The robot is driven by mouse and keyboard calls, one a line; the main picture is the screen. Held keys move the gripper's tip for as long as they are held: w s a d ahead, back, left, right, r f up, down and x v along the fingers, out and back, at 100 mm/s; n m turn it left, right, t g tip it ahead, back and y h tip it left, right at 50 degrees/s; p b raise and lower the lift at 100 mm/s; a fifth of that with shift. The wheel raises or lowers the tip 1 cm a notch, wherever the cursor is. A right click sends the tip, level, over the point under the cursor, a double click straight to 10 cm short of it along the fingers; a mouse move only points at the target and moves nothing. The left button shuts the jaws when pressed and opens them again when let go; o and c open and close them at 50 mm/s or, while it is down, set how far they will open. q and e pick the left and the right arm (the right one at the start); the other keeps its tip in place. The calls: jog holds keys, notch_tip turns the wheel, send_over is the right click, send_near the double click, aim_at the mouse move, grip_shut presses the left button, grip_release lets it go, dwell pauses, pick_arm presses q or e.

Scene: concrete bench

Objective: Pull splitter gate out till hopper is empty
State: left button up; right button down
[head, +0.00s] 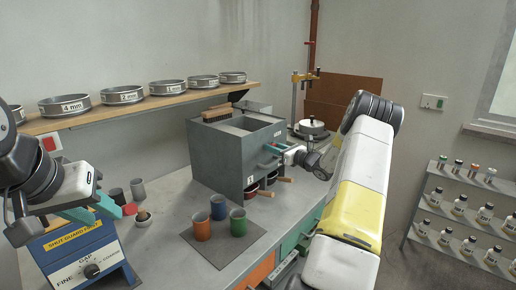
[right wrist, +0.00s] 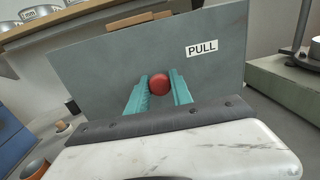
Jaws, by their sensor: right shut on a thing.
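The grey splitter box (head: 215,155) stands on the bench in the head view, with the open hopper (head: 245,122) on top; whether material lies inside is not clear. In the right wrist view a grey panel (right wrist: 120,65) with a "PULL" label and a red knob (right wrist: 159,85) faces me. My right gripper (head: 272,149), also in the right wrist view (right wrist: 159,92), has its teal fingers closed on either side of the knob. The gate's opening is hidden. My left gripper (head: 92,211) is empty, its fingers apart, above the blue machine at the left.
Pans with wooden handles (head: 265,193) sit at the splitter's base. Orange (head: 202,228), blue and green cups stand on a dark mat. A brush (head: 217,113) lies on the splitter's top. A blue grinder (head: 88,262) stands front left. Sieves line the shelf; bottles fill the right rack.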

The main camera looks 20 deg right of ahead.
jog(key=v, duration=0.4)
jog(key=shift+s+d, duration=0.1)
jog(key=shift+d, duration=0.25)
jog(key=c, duration=1.1)
grip_release()
jog(key=shift+s, duration=0.1)
jog(key=shift+c, duration=0.2)
jog(key=v, duration=0.8)
